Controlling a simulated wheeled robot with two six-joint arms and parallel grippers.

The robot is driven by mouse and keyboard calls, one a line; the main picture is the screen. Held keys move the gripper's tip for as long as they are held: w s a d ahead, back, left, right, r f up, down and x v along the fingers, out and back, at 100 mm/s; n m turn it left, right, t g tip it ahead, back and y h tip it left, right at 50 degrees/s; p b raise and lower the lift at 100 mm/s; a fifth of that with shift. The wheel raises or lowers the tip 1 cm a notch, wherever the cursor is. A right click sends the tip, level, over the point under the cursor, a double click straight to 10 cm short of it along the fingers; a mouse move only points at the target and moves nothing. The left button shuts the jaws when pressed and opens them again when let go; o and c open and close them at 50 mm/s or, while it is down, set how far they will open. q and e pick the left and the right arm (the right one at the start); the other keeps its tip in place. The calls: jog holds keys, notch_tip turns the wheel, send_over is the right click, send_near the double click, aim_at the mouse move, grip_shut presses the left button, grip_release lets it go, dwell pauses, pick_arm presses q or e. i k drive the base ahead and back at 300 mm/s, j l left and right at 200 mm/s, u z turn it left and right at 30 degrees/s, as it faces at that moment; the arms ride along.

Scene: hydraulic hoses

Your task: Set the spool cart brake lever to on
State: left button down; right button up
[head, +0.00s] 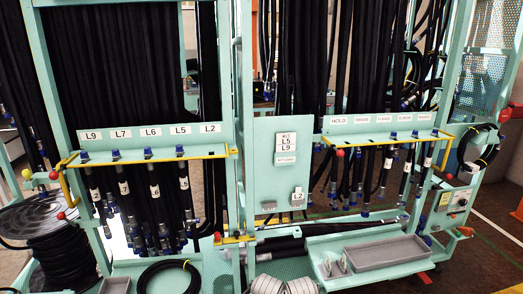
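A spool (62,262) wound with black hose stands at the far left, with a grey perforated disc (25,214) on top, partly cut off by the picture's edge. Close to it, at the left post of the green rack, are a red ball knob (61,215), a yellow ball knob (54,175) and another red ball knob (27,173). I cannot tell which of these, if any, belongs to the spool cart's brake lever, nor how the lever is set. Neither of my grippers is in view.
A green rack (240,110) full of hanging black hoses fills the middle. Yellow bars (150,158) run below its labels. A shelf with a grey tray (375,252) juts out at the lower right. A control box (455,199) is at the right. Open floor (490,225) shows beyond it.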

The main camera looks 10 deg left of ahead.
aim_at(61, 217)
jog(key=u, duration=2.3)
